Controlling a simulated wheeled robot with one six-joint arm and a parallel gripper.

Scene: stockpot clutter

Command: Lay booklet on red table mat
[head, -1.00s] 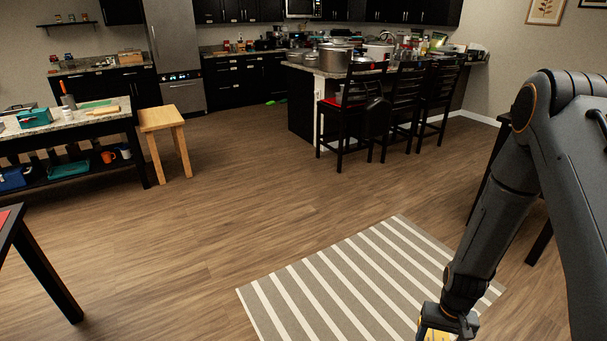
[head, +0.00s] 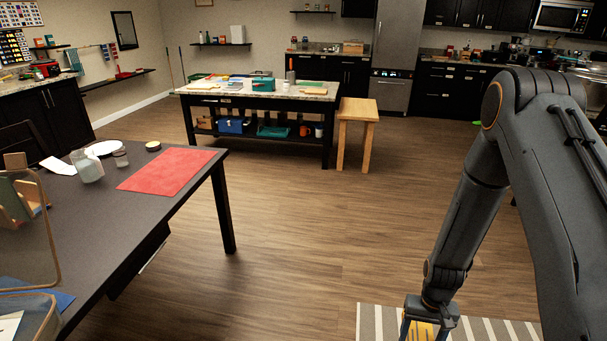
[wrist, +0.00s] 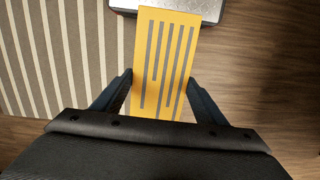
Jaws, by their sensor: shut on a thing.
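The red table mat (head: 167,171) lies flat near the right end of the dark table at the left of the head view. Its top is bare. The booklet is yellow with grey stripes and shows in the wrist view (wrist: 163,62); part of it shows at the bottom of the head view (head: 421,331). My gripper (wrist: 158,92) is shut on the booklet, with one finger at each side of it. It is low over the floor, to the right of the table and well apart from the mat. The near end of the booklet is hidden by my gripper.
On the dark table (head: 110,205), a glass jar (head: 88,167), a small glass, a white plate (head: 103,148) and a round tin (head: 153,146) stand around the mat. A wooden stool (head: 357,125) and a workbench stand behind. Open floor lies between.

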